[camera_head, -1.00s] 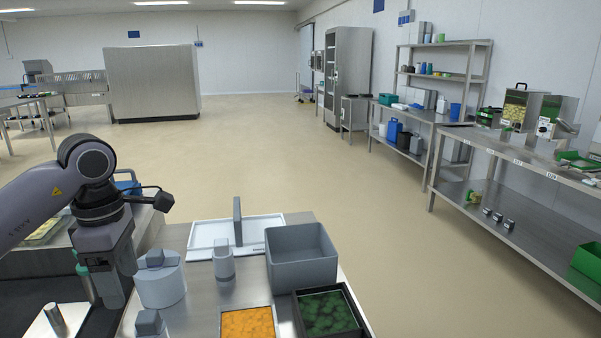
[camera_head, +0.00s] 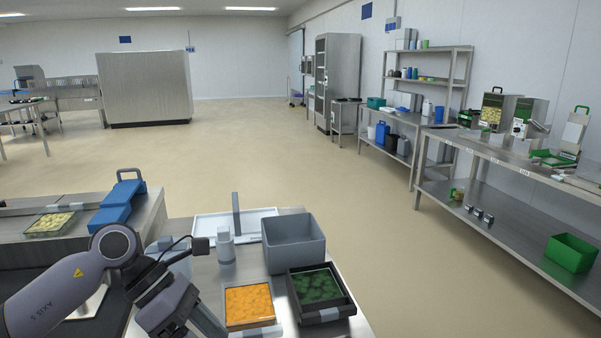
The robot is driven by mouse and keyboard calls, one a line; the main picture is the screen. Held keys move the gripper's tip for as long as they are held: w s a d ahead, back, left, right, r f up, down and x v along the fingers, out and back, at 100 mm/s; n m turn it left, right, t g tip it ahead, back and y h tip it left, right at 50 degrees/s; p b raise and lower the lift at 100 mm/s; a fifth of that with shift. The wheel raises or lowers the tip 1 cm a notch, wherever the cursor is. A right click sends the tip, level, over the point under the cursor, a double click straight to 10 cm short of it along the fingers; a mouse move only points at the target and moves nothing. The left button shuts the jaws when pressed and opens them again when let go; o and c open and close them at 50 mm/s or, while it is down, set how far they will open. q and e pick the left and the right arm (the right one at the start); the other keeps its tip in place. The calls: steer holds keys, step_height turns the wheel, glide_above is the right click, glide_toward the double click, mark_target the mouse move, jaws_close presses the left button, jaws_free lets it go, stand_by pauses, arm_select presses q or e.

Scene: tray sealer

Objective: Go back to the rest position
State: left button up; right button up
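My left arm comes in from the lower left. Its wrist is bent over the near left edge of the steel table (camera_head: 204,281), and its gripper fingers are cut off or hidden at the bottom of the picture. I cannot see whether they are open or hold anything. My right gripper is not in the picture. On the table stand a grey bin (camera_head: 293,258), a black tray of green food (camera_head: 340,313), a tray of orange food (camera_head: 249,304) and a grey bottle (camera_head: 225,246).
A white tray (camera_head: 262,213) lies at the table's back. At the left, a blue handled thing (camera_head: 117,207) and a tray of yellowish pieces (camera_head: 50,224) rest on a steel counter. Shelving with containers lines the right wall. The floor between is clear.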

arm_select(q)
steer(key=s+d+r+n+t+h+p, duration=0.25)
steer(key=d+r+n+h, duration=0.25)
steer(key=d+n+h, duration=0.5)
steer(key=a+f+n+t+y+p, duration=0.1)
steer(key=a+f+n+t+y, duration=0.6)
steer(key=n, duration=0.8)
steer(key=a+f+n+t+y+p, duration=0.2)
steer(key=a+f+n+t+y, duration=0.55)
steer(key=n, duration=0.85)
steer(key=s+a+f+n+g+y, duration=0.1)
steer(key=s+a+f+n+g, duration=0.1)
steer(key=s+f+n+g, duration=0.2)
steer(key=s+f+n, duration=0.3)
steer(key=s+f, duration=0.3)
steer(key=s, duration=0.2)
steer(key=shift+a+f+n+g+p, duration=0.15)
steer(key=shift+f+n+g+p, duration=0.15)
steer(key=shift+f+n+p, duration=0.1)
